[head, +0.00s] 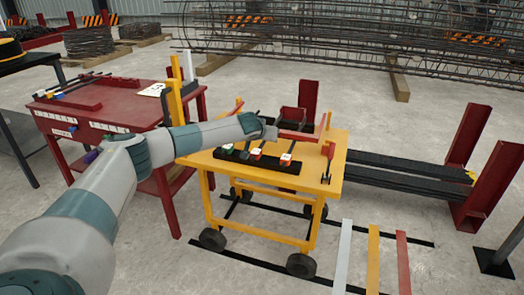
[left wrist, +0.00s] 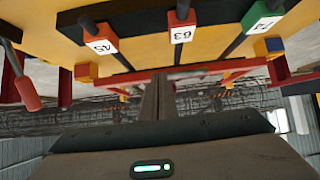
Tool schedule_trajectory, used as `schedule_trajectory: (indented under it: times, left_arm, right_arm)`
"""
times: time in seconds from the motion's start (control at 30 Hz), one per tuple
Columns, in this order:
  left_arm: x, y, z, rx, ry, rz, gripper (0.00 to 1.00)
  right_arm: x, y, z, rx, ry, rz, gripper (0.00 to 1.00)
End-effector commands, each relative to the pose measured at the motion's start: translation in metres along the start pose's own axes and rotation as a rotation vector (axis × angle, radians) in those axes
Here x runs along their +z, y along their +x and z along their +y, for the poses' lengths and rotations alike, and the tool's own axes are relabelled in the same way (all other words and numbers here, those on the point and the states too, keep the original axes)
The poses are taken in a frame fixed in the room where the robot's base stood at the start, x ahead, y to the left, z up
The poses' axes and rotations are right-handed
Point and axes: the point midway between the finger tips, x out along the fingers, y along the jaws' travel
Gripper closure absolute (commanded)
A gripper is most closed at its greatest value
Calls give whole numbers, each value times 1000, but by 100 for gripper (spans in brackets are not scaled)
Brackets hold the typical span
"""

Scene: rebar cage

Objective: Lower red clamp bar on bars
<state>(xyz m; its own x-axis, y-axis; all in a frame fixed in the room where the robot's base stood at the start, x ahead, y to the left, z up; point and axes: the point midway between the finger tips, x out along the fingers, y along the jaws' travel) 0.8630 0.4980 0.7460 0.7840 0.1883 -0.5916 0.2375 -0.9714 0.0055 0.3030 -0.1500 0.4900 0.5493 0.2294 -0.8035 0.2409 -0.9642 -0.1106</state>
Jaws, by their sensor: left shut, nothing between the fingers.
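The red clamp bar (head: 298,136) is at the far side of the yellow cart top (head: 322,172), partly hidden by my gripper. In the left wrist view it is a long red bar (left wrist: 118,79) crossing behind my fingertips. Several dark bars with number tags lie below it; tags 45 (left wrist: 103,46), 63 (left wrist: 181,34) and 71 (left wrist: 264,24) show in the wrist view. My left gripper (head: 274,132) is shut and empty; its fingertips (left wrist: 158,84) meet the clamp bar in the picture, but I cannot tell whether they touch it. My right gripper is not in view.
A black bar rest (head: 257,170) lies along the cart's near side. A red-handled tool (head: 327,160) stands at the right. A red table (head: 120,101) is at the left. Red uprights (head: 488,185) stand at the right. Rebar cage (head: 400,45) lies behind.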

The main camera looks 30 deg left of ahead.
Motion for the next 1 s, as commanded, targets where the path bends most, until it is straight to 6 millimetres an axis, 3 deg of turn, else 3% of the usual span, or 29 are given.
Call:
schedule_trajectory:
  times: [0.13,0.4,1.0]
  left_arm:
    - [24,-10,0,2,2,0,100]
    - [51,-23,-1,0,-1,2,100]
    - [55,-26,0,1,-1,4,100]
  right_arm:
    - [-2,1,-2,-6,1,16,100]
    - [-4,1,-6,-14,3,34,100]
    - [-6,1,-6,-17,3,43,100]
